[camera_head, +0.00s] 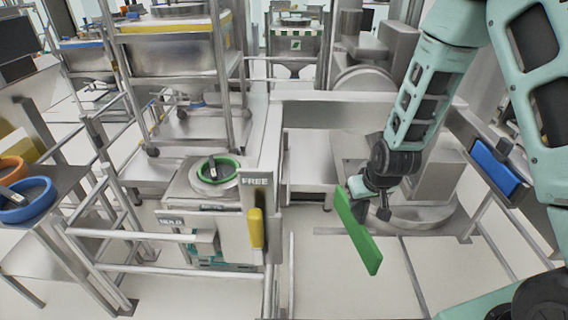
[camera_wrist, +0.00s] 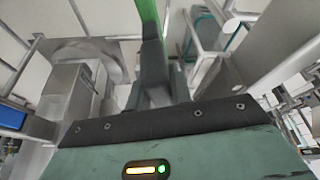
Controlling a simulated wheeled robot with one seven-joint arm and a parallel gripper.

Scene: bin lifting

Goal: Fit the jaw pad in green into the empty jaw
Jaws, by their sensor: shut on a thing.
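The green jaw pad (camera_head: 360,233) is a long flat bar, held tilted in the air right of centre in the head view. My gripper (camera_head: 362,190) is shut on it near its upper end; the lower end hangs free. In the wrist view the pad (camera_wrist: 149,12) shows as a green strip at the top, beyond my gripper's fingers (camera_wrist: 153,45). A blue pad (camera_head: 496,166) sits in a metal mount at the right, and it also shows in the wrist view (camera_wrist: 12,117). A yellow pad (camera_head: 256,228) is on the labelled box's right side. I cannot tell which jaw is empty.
The metal box with FREE (camera_head: 255,181) and HOLD labels carries a green ring (camera_head: 218,168) on top. Orange and blue rings lie on a bench (camera_head: 60,190) at the left. A wheeled rack (camera_head: 222,75) stands behind. Bare floor (camera_head: 340,285) shows below the pad.

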